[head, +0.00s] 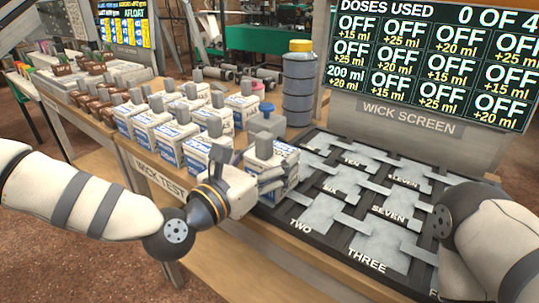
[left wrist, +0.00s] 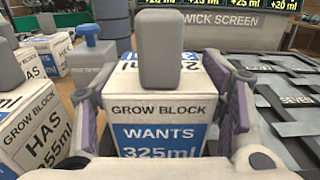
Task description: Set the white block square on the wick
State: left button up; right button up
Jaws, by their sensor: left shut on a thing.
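My left gripper (head: 272,178) is shut on a white block (head: 284,154) with a grey upright plug on top. In the left wrist view the block (left wrist: 160,108) sits between the two fingers, and its face reads GROW BLOCK, WANTS, 325ml. In the head view the block is at the left edge of the dark wick tray (head: 283,226); I cannot tell whether it touches anything below. The grey wick pads (head: 318,212) lie in the tray, with labels such as TWO, THREE, SIX and SEVEN. My right arm comes in at the right; its gripper is out of view.
Several similar white blocks (head: 172,135) stand in rows on the bench left of the held block. A grey block with a blue knob (head: 266,110) and a blue-grey bottle with yellow cap (head: 299,85) stand behind. The wick screen (head: 425,55) rises behind the tray.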

pick_arm(q)
jog(key=o, duration=1.6)
jog(key=shift+s+a, duration=0.1)
jog(key=shift+s, duration=0.05)
jog(key=v, duration=1.2)
jog(key=s+f+m+g+y, duration=0.2)
jog(key=s+f+m+g, duration=0.3)
jog(key=s+f+m, duration=0.5)
jog(key=s+f+m+g+y, duration=0.2)
jog(key=s+f+m+g, duration=0.25)
jog(key=s+f, duration=0.65)
jog(key=s+a+f+m+g+y+p, duration=0.1)
jog(key=s+a+f+m+g+y, duration=0.5)
jog(key=s+a+f+m, duration=0.4)
jog(key=s+a+m+g, duration=0.1)
jog(key=s+a+m, duration=0.3)
jog(key=shift+s+a+y, duration=0.3)
jog(key=shift+s+a, duration=0.1)
pick_arm(e)
jog(key=shift+w+r+t, duration=0.4)
jog(key=shift+w+r, duration=0.5)
